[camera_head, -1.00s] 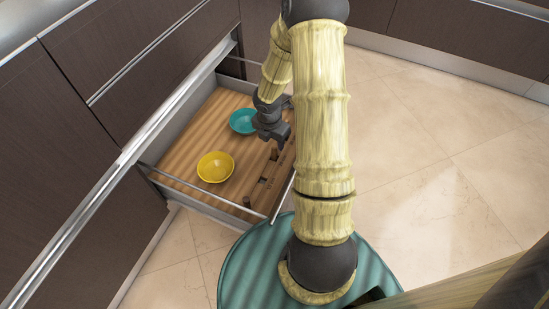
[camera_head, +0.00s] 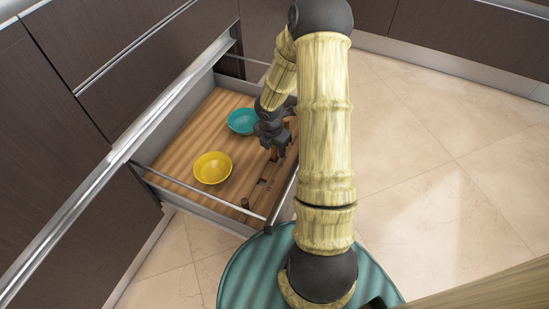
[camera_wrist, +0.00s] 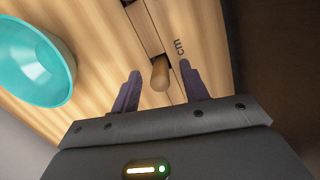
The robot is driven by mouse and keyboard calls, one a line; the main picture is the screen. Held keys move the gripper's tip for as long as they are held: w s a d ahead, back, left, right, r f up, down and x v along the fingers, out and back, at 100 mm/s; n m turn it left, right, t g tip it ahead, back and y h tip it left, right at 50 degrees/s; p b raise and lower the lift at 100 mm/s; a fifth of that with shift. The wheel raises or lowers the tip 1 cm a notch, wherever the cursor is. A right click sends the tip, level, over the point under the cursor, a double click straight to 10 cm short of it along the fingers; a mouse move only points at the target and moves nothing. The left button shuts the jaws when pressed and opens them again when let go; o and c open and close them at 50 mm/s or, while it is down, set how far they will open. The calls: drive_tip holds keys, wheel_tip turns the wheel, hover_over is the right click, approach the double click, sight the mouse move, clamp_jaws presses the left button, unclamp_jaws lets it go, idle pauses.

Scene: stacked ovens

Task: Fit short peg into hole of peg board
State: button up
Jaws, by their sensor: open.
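My gripper (camera_wrist: 159,74) is open, with its two dark fingers spread on either side of a light wooden peg (camera_wrist: 160,75). A gap shows between the peg and each finger. The peg's rounded end faces the wrist camera, beside a dark square opening in the wooden peg board (camera_wrist: 172,45); I cannot tell whether it sits in that opening. In the head view, my gripper (camera_head: 277,146) is low over the right side of the open drawer, above the peg board (camera_head: 256,192). A darker brown peg (camera_head: 245,203) stands near the drawer's front end.
A yellow bowl (camera_head: 212,168) and a teal bowl (camera_head: 242,121) stand on the wooden drawer floor (camera_head: 190,150), left of my gripper. The teal bowl (camera_wrist: 35,62) is near my gripper in the wrist view. Metal rails (camera_head: 205,193) edge the drawer. Tiled floor lies to the right.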

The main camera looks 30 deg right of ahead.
wheel_tip(320, 180, down, 2)
drive_tip(key=shift+w+d+f+b, duration=0.1)
drive_tip(key=shift+f+b, duration=0.1)
drive_tip(key=shift+b, duration=0.55)
drive_tip(key=shift+r, duration=0.1)
drive_tip(key=shift+c, duration=0.5)
clamp_jaws()
